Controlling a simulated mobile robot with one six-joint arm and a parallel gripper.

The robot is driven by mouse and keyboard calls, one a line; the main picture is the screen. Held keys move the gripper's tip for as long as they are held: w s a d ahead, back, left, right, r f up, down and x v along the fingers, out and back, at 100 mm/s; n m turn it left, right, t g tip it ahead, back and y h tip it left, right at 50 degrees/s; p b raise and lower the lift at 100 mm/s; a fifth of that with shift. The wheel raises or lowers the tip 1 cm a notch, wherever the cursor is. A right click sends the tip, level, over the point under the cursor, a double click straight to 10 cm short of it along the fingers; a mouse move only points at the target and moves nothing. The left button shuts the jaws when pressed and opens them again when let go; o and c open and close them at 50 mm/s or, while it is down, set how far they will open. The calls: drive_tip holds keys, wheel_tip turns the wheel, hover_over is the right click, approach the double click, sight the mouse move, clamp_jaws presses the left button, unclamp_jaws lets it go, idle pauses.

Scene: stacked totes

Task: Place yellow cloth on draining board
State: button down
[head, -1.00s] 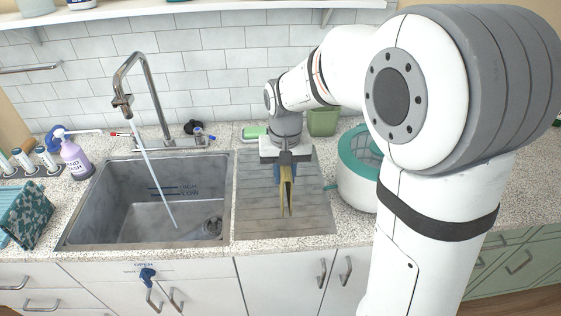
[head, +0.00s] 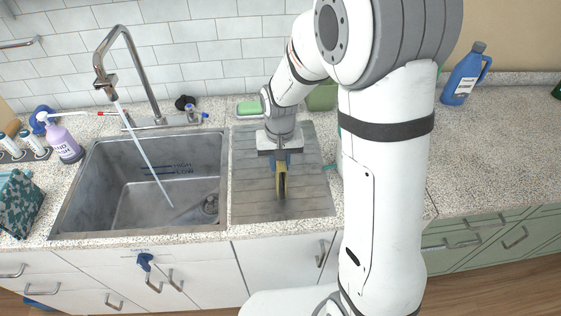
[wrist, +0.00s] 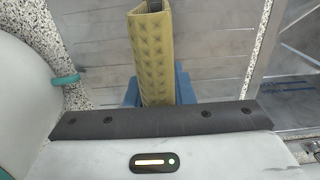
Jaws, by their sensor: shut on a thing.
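The yellow cloth (head: 281,184) hangs upright from my gripper (head: 281,172) over the draining board, in the head view. My gripper is shut on it. In the wrist view the cloth (wrist: 150,55) is folded, with a quilted texture, between the blue fingers (wrist: 157,92). The grey ribbed draining board (head: 252,190) lies right of the sink. The cloth's lower end is low over the board; I cannot tell whether it touches.
The sink (head: 95,185) with a running tap (head: 135,85) is left of the board. A green sponge (head: 250,107) lies behind the board. A teal-and-white container is mostly hidden by my arm. A blue bottle (head: 465,75) stands on the right counter.

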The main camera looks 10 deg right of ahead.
drive_tip(key=shift+f, duration=0.3)
drive_tip(key=shift+f, duration=0.25)
drive_tip(key=c, duration=1.3)
unclamp_jaws()
drive_tip(key=shift+r, duration=0.1)
drive_tip(key=shift+o, duration=0.2)
